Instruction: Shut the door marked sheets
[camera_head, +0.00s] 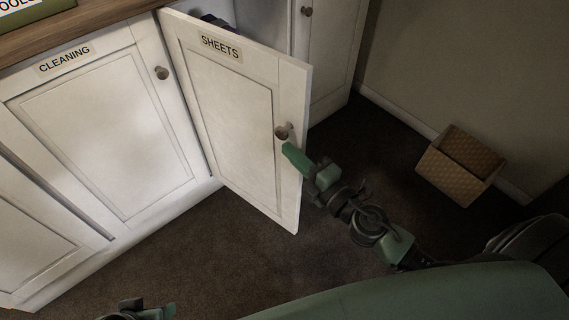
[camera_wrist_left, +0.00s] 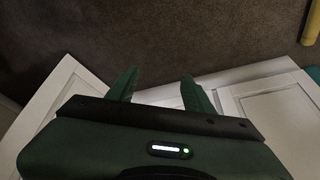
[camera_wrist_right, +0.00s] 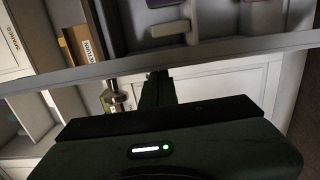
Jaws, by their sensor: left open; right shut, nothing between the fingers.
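The white door marked SHEETS (camera_head: 225,110) stands wide open, swung out from the cabinet, with its label near the top and a round knob (camera_head: 282,132) near its free edge. My right gripper (camera_head: 289,150) is shut and empty at the front face of this door, just below the knob. In the right wrist view its fingertips (camera_wrist_right: 157,80) are beside the knob (camera_wrist_right: 115,100), close to the door's edge; I cannot tell whether they touch it. My left gripper (camera_wrist_left: 157,88) is open and empty, low near the floor; only part of it shows at the head view's bottom edge.
The door marked CLEANING (camera_head: 110,120) is shut, to the left. A wooden counter (camera_head: 90,30) runs above it. A woven box (camera_head: 459,165) stands on the dark carpet by the wall at right. The right wrist view shows shelves with several items inside. Floor before the open door is clear.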

